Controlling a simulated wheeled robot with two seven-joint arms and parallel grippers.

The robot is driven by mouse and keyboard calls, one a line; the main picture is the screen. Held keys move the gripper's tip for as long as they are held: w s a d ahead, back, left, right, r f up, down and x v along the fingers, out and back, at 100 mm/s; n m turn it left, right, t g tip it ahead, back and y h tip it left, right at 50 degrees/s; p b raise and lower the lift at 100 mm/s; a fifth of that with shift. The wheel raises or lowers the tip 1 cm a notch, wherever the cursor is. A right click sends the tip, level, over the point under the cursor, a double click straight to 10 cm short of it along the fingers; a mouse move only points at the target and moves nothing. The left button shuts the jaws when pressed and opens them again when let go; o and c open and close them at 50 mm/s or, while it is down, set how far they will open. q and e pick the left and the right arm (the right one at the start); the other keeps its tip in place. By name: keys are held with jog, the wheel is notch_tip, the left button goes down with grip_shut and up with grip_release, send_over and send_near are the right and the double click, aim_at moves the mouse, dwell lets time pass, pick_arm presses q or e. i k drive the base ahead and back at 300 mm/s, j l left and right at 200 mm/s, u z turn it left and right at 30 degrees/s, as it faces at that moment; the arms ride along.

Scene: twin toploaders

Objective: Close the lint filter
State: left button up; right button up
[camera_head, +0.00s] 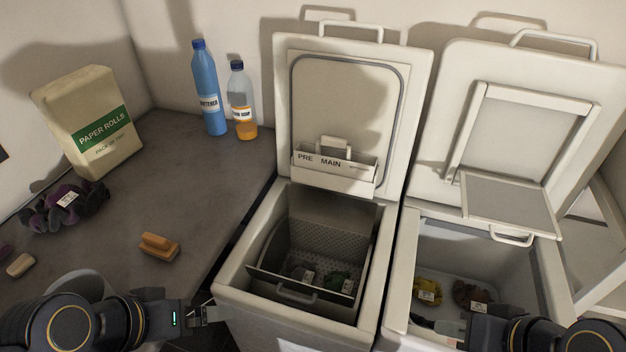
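The lint filter (508,204) is a grey panel in a pale frame on the raised lid of the right machine. It is swung down open, sticking out over the drum opening, with a pale handle (512,240) at its lower edge. Its frame recess (515,130) is in the lid (460,90) above. My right gripper (432,328) is low at the front of the right machine, below and left of the filter handle and apart from it; its fingers look parted and empty. My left gripper (212,314) is beside the left machine's front left corner; its finger gap is unclear.
The left machine (243,270) has its lid (350,50) up, a PRE/MAIN drawer (335,168) and clothes in its drum. Yellow and brown clothes lie in the right machine. The counter (200,175) holds bottles, a brush (159,247), a paper-rolls bag (90,120) and dark cloth.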

aim_at(526, 209)
jog(key=k+l+z, duration=0.1)
jog(key=z, duration=0.25)
jog(key=l+z, duration=0.3)
jog(key=k+l+z, duration=0.1)
jog(key=z, duration=0.25)
